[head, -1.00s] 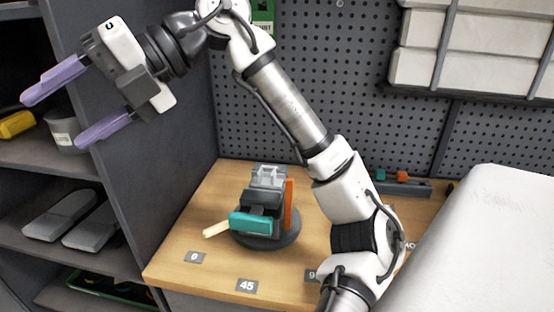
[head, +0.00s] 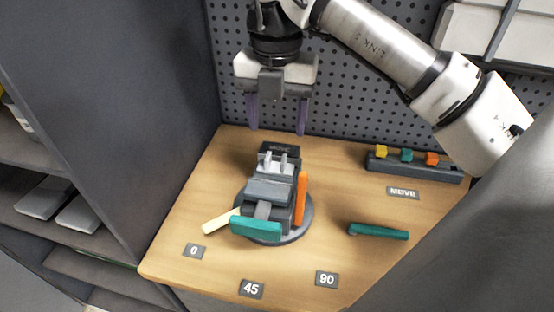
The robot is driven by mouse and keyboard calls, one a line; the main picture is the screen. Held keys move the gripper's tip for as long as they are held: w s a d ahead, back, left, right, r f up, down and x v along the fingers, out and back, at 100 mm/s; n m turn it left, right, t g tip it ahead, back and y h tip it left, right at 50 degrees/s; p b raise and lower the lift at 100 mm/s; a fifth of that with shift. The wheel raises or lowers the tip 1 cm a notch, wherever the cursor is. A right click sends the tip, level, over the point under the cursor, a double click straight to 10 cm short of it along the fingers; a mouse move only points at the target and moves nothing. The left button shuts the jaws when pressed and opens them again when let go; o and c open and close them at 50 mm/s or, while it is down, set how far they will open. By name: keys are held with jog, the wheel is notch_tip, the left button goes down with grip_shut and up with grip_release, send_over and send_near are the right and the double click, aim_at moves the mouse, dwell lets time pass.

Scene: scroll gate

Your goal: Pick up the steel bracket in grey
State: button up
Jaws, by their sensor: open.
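A light grey metal piece with upright prongs (head: 279,161), which looks like the steel bracket, sits in the dark grey vise (head: 270,189) on a round turntable (head: 295,228). Its lower part is hidden by the vise. My gripper (head: 277,131) points down with its two purple fingers spread apart and empty. In the picture it is just above the vise's far end, against the pegboard. Its exact height and depth over the bracket cannot be told.
A teal handle (head: 378,231) lies at right. Behind it is a rack with coloured knobs (head: 412,165). Grey shelving (head: 70,170) stands left. The wooden table's front (head: 200,275) is mostly clear.

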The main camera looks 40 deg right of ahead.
aim_at(275, 166)
jog(key=f, duration=0.2)
jog(key=f+p, duration=0.1)
jog(key=f, duration=0.2)
jog(key=f+p, duration=0.1)
jog(key=f, duration=0.2)
jog(key=shift+w+f, duration=0.15)
jog(key=shift+w, duration=0.1)
jog(key=c, duration=1.2)
jog(key=shift+r, duration=0.2)
